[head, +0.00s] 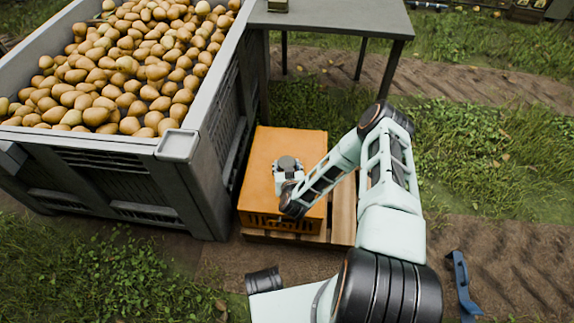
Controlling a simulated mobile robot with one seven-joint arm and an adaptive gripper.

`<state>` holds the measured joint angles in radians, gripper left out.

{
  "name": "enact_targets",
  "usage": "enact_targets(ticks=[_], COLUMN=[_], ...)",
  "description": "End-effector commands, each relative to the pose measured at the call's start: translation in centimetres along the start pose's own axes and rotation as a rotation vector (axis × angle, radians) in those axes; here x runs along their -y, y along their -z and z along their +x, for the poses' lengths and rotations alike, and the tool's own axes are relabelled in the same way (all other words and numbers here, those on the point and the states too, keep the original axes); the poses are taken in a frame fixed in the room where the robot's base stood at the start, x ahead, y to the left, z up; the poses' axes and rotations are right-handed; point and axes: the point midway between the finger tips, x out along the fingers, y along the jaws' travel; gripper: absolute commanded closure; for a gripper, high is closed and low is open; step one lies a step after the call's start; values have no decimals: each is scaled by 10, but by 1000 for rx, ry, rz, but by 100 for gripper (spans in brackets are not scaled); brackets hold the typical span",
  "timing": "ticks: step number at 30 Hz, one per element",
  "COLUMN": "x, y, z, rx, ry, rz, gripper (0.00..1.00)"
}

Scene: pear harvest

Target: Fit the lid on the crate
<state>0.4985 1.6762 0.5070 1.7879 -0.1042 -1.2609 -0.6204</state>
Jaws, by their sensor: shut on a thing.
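An orange crate (266,222) stands on a wooden pallet beside the large grey bin. A flat orange lid (262,160) lies over its top and looks level from here. Whether the lid is seated all round cannot be told. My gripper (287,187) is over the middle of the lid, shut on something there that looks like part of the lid. Its fingertips are hidden under the wrist. The crate's inside is hidden by the lid.
A grey bin (178,147) full of pears stands close on the crate's left. A grey table (340,20) is behind. The wooden pallet (343,215) shows bare on the crate's right. A blue object (462,285) lies on the soil at lower right. Grass and soil are open on the right.

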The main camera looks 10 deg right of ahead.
Motion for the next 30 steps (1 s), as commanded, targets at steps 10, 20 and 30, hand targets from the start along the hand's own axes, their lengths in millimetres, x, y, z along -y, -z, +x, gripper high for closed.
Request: enact_targets(ticks=[10, 20, 30], x=[0, 0, 0], y=[-2, -2, -2], z=[2, -7, -35], rx=[-2, 2, 3], ry=[0, 1, 1], rz=[0, -1, -1], gripper=[45, 45, 45])
